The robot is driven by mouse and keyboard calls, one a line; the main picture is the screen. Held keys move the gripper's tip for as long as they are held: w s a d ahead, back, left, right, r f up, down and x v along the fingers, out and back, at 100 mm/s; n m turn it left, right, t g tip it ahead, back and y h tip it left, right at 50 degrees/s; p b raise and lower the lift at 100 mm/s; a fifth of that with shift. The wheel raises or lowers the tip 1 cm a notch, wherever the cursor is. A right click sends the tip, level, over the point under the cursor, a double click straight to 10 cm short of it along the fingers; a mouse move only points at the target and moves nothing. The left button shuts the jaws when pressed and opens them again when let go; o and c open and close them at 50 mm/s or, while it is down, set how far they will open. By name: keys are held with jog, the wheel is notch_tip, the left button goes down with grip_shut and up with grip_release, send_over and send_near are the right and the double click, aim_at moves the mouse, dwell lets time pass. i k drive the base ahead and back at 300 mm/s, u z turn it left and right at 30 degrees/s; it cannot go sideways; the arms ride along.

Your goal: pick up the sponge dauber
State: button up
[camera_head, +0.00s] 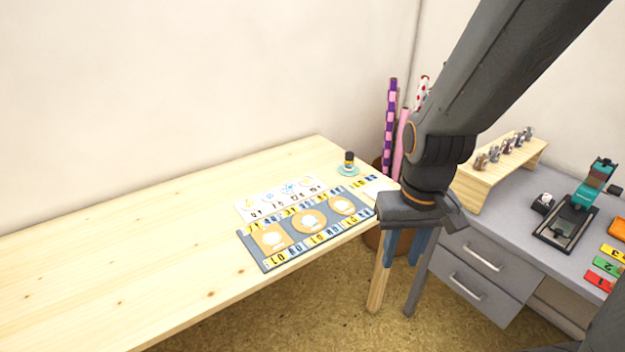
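The likely sponge dauber (349,158) is a small upright piece with a black top and a yellowish band. It stands on a round teal dish (345,171) near the far right corner of the wooden table. My gripper (405,260) points down off the table's right end, right of and nearer to me than the dauber. Its two bluish fingers are apart with nothing seen between them. The dauber is clear of the gripper and unhidden.
A blue board with round tan spots (257,255) and a white printed sheet (245,212) lie on the wooden table (120,260). Its left side is bare. A grey desk (500,230) at right holds a small wooden stand (470,195), a teal press (588,190) and coloured pads (606,267). Rolls (389,120) stand behind.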

aim_at(349, 159)
jog(key=u, duration=0.1)
jog(key=k, duration=0.4)
jog(key=z, duration=0.55)
jog(key=i, duration=1.45)
jog(key=u, duration=0.8)
jog(key=i, duration=0.35)
jog(key=u, duration=0.35)
